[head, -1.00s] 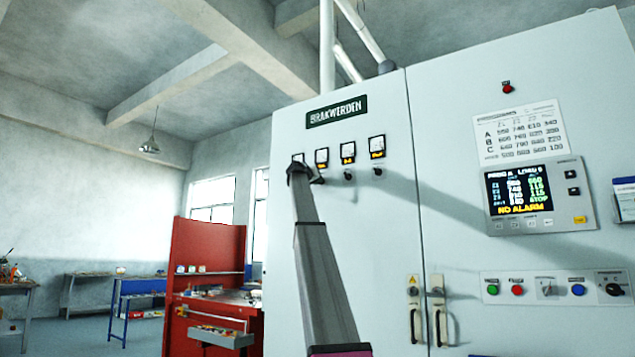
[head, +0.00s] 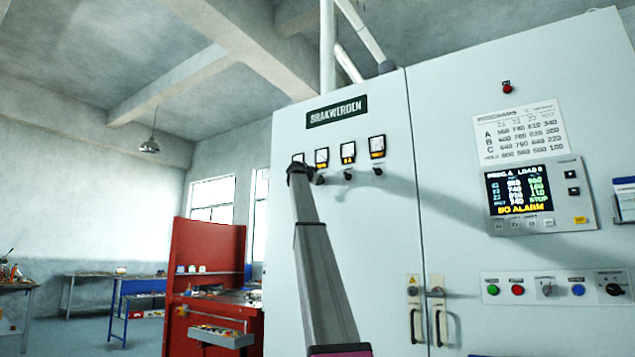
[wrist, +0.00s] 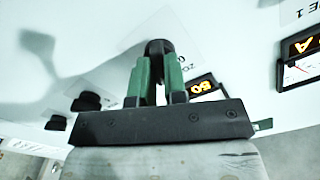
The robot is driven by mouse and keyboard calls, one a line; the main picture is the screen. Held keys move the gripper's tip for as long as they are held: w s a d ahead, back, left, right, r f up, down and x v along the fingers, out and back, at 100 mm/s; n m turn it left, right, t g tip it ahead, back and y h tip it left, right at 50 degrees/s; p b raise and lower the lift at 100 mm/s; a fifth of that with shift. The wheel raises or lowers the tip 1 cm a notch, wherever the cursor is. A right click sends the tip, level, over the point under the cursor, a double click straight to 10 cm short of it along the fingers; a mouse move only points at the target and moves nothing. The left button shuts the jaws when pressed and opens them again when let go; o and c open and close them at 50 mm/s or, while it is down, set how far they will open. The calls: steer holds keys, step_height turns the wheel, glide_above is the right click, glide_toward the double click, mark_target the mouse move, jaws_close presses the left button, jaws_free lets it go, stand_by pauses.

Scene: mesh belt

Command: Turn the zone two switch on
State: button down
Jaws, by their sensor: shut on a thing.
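The white cabinet (head: 345,230) carries a row of small meters with black switch knobs below them. My gripper (wrist: 159,68) has its green fingers closed around one black knob (wrist: 160,46) in the wrist view. The label (wrist: 190,50) beside this knob is partly covered; only its start, "ZO", reads. A "ZONE 1" label (wrist: 291,11) is at the upper right there, so the held knob is the one beside zone one. In the head view my dark wrist (head: 300,172) hides much of the left end of the row. The knob's exact angle is hard to tell.
Two more knobs, (wrist: 88,101) and (wrist: 56,123), stand free to the left in the wrist view. In the head view, a display (head: 531,196) showing an alarm line and a button strip (head: 550,289) are on the right cabinet door. Door handles (head: 416,320) stick out below.

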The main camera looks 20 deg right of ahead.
steer(key=shift+m, duration=0.4)
steer(key=c, duration=1.2)
jaws_free()
steer(key=shift+o, duration=0.2)
steer(key=v, duration=1)
steer(key=shift+s+a, duration=0.3)
